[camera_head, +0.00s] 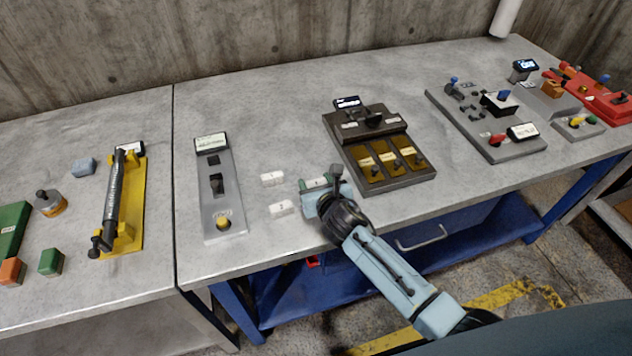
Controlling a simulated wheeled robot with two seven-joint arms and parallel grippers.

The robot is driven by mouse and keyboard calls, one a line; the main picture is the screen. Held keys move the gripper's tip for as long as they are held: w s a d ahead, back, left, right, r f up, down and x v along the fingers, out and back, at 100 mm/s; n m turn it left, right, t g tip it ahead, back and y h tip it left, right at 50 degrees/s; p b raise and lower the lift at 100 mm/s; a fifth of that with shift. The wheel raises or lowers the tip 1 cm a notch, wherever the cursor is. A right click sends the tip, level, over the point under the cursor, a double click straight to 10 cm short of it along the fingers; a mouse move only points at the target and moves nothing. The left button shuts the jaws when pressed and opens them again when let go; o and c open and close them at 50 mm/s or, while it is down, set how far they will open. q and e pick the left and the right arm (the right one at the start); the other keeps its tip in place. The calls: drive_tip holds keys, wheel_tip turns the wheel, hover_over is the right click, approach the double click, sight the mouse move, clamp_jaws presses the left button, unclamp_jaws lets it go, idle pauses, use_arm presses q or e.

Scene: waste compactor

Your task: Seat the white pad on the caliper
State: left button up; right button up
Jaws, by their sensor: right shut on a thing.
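Two small white blocks lie on the grey table, a far one (272,178) and a near one (282,208); either could be the white pad. My right gripper (319,184) is at the table's front part, just right of them. It appears shut on a small green block (316,183) with a pale top, between its dark fingers. The gripper body hides part of this block, and I cannot tell whether it touches the table. No thing is clearly marked as the caliper. A grey panel (209,205) with a black slider and yellow knob stands left of the white blocks. My left gripper is out of view.
A dark box (399,183) with three amber bays stands right of my gripper. A yellow fixture (128,235) with a grey cylinder, a green block (51,263) and an orange block (12,272) are at left. A grey board (513,153) and red device (612,104) are at right.

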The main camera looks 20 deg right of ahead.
drive_tip(key=o, duration=1)
drive_tip(key=shift+c, duration=0.2)
